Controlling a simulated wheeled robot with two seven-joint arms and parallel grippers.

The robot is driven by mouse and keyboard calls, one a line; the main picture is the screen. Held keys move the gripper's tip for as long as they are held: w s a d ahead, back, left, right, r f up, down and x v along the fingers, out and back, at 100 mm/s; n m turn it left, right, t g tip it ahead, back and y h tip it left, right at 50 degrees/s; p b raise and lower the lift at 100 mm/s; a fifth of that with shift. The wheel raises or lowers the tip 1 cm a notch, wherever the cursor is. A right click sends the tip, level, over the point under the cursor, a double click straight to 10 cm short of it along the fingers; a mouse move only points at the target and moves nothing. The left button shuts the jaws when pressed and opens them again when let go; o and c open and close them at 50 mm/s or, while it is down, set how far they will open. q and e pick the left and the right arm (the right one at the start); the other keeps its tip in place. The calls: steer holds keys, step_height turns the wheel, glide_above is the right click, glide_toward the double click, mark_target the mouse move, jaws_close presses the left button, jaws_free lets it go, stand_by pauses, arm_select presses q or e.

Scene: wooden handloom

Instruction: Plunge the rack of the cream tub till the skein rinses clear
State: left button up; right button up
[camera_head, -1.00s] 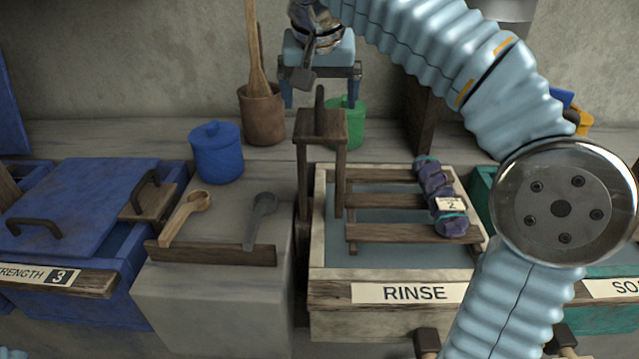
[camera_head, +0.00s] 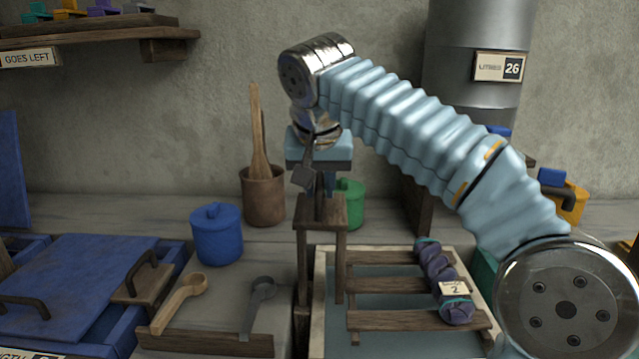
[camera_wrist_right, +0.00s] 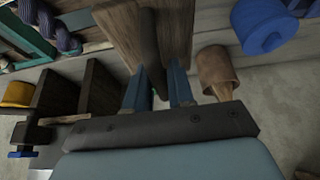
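The cream tub (camera_head: 318,335) holds grey-blue water. Its wooden rack (camera_head: 385,286) has several slats lying at about the water's surface. A purple and teal skein (camera_head: 440,270) with a tag marked 2 lies across the slats' right ends. The rack's wooden upright (camera_head: 320,212) stands at the tub's left side with a dark handle on top. My right gripper (camera_head: 321,190) points down over the upright, its fingers close together around the handle. In the right wrist view the handle (camera_wrist_right: 149,45) runs between the two blue fingers (camera_wrist_right: 158,78). My left gripper is not in view.
A blue lidded pot (camera_head: 217,235), a brown pot with wooden tools (camera_head: 264,195) and a green pot (camera_head: 350,205) stand near the upright. Two ladles (camera_head: 180,300) lie to the left, beside a blue lidded tub (camera_head: 75,285). A grey cylinder (camera_head: 478,110) is behind my right arm.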

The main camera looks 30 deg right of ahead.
jaws_close()
step_height(320, 180, down, 17)
steer(key=b, duration=1.3)
steer(key=shift+f+b, duration=0.15)
steer(key=shift+b, duration=0.25)
steer(key=shift+f+b, duration=0.4)
steer(key=shift+f, duration=0.1)
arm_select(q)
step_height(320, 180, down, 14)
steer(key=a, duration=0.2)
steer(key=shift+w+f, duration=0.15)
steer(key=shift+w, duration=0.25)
arm_select(e)
steer(key=shift+f, duration=0.1)
